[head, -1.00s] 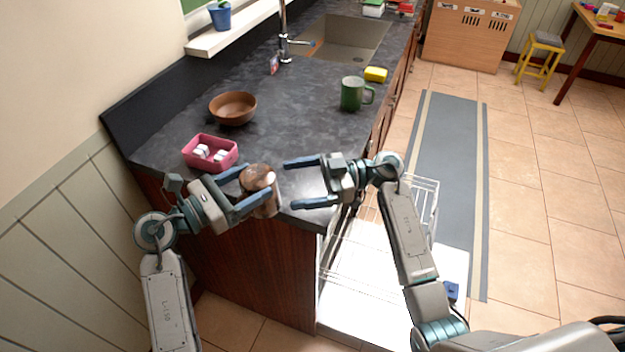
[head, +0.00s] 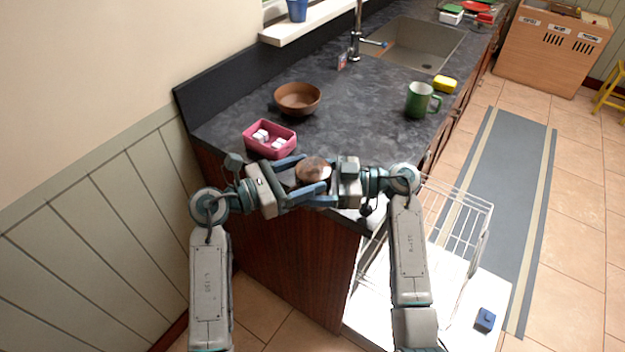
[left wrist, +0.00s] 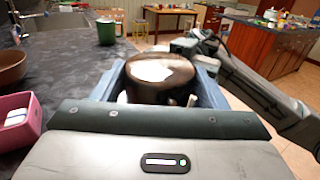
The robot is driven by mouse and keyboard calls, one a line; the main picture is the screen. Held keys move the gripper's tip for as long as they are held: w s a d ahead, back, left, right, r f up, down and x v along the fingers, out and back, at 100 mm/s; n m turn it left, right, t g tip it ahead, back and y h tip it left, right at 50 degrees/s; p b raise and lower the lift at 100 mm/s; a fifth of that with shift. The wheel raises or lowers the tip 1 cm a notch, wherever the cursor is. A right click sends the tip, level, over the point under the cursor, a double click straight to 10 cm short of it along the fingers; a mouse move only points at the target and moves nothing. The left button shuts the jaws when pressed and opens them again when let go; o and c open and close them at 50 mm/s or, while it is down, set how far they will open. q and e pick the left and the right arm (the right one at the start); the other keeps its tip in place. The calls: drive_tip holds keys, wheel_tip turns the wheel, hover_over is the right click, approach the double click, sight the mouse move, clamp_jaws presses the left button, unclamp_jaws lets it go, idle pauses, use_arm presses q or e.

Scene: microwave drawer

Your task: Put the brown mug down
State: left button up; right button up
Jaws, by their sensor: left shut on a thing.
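The brown mug (head: 313,171) is between the fingers of my left gripper (head: 308,174), near the front edge of the counter (head: 350,135). The left gripper is shut on it. In the left wrist view the mug (left wrist: 160,75) sits between the two blue fingers, its top facing the camera. My right gripper (head: 334,182) is right up against the mug's right side. Its fingers are largely hidden or overlap the left ones, so I cannot tell how open they are. Whether the mug's base touches the counter is hidden.
A pink box (head: 269,140) with white pieces stands left of the mug, a brown bowl (head: 297,98) behind it. A green mug (head: 420,100) and yellow sponge (head: 444,83) are at the right edge. The counter's middle is clear. A wire dish rack (head: 462,215) is pulled out below.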

drive_tip(key=c, duration=0.7)
use_arm(q)
drive_tip(key=o, duration=1.3)
drive_tip(key=shift+c, duration=0.2)
use_arm(e)
drive_tip(key=shift+c, duration=1.4)
use_arm(q)
drive_tip(key=shift+a, duration=0.1)
